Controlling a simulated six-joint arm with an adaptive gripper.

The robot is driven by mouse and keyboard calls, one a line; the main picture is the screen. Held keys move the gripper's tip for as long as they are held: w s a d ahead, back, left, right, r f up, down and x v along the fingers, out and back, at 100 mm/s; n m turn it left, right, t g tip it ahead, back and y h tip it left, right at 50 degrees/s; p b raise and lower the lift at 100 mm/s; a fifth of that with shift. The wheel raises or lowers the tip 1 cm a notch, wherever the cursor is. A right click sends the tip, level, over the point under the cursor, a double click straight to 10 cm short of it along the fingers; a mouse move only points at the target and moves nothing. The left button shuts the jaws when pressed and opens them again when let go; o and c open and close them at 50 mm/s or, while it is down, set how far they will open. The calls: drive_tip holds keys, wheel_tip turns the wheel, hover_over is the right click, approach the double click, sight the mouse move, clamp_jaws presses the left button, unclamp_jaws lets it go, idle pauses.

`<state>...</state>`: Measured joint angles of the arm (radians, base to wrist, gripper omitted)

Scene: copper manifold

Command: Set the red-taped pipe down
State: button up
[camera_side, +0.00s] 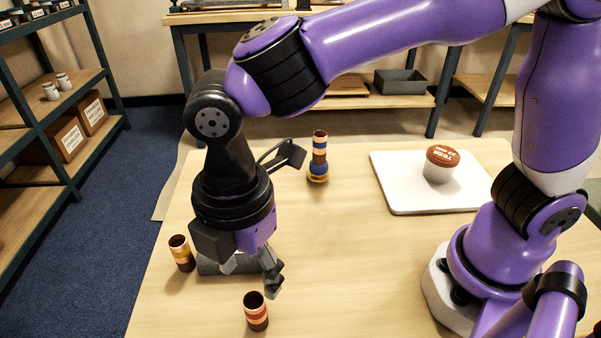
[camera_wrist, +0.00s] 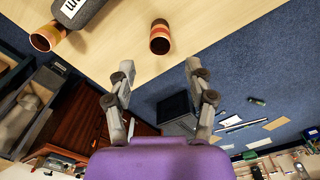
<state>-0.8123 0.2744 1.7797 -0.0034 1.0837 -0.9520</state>
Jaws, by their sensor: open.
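The red-taped pipe (camera_side: 256,315), a short copper tube with a red band, stands upright on the table near its front edge in the side view. It also shows in the wrist view (camera_wrist: 160,40), beyond the fingertips and apart from them. My gripper (camera_side: 250,279) is open and empty, just behind and above this pipe in the side view. In the wrist view, nothing lies between the spread fingers of my gripper (camera_wrist: 160,68).
A yellow-taped pipe (camera_side: 182,256) stands left of a grey block (camera_side: 208,267) partly hidden by my gripper. A blue-taped pipe (camera_side: 319,145) stands upright in a brass-coloured base farther back. A white board (camera_side: 400,201) with a red-lidded tin (camera_side: 439,170) lies right. The table's middle is clear.

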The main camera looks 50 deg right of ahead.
sight(257, 293)
wheel_tip(257, 293, up, 5)
drive_tip(key=s+d+r+m+t, duration=0.1)
drive_tip(key=d+m+t, duration=0.4)
drive_tip(key=d+m, duration=1.5)
drive_tip(key=d, duration=0.3)
drive_tip(key=shift+s+d+r+t, duration=0.15)
drive_tip(key=shift+s+r+t, duration=0.15)
drive_tip(key=shift+r, duration=0.05)
